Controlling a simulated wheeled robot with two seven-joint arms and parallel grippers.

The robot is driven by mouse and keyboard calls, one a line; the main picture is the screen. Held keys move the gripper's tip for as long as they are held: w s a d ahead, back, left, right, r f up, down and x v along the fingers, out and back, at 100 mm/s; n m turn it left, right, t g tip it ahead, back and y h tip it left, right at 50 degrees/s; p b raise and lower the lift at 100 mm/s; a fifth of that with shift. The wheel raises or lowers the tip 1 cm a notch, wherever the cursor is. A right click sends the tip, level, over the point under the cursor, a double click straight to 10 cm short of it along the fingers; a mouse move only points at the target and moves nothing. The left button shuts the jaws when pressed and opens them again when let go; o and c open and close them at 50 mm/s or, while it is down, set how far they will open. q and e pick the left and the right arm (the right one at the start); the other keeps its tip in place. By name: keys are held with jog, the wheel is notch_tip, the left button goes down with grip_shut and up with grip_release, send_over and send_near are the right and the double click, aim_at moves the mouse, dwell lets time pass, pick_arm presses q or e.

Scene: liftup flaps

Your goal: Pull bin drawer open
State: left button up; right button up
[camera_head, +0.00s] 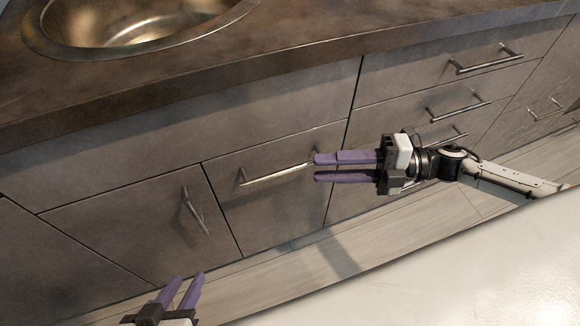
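A grey wooden drawer front (262,205), which looks like the bin drawer, sits under the counter with its front flush with the panels beside it. Its horizontal bar handle (270,176) runs across its upper part. My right gripper (317,168) is at the handle's right end, its purple fingers pointing left with a narrow gap between them. The fingers cover that end of the handle; whether they touch it I cannot tell. My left gripper (186,285) is low in the view, open and empty, away from the fronts.
A cabinet door with a slanted handle (194,211) is left of the drawer. More drawers with bar handles (486,59) are at the right. A round sink (140,25) is set in the dark counter (300,35). A pale surface (480,270) fills the lower right.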

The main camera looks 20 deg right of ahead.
aim_at(300, 169)
jog(key=x, duration=0.7)
jog(key=shift+w+a+b, duration=0.1)
jog(key=shift+a+b, duration=0.25)
grip_shut()
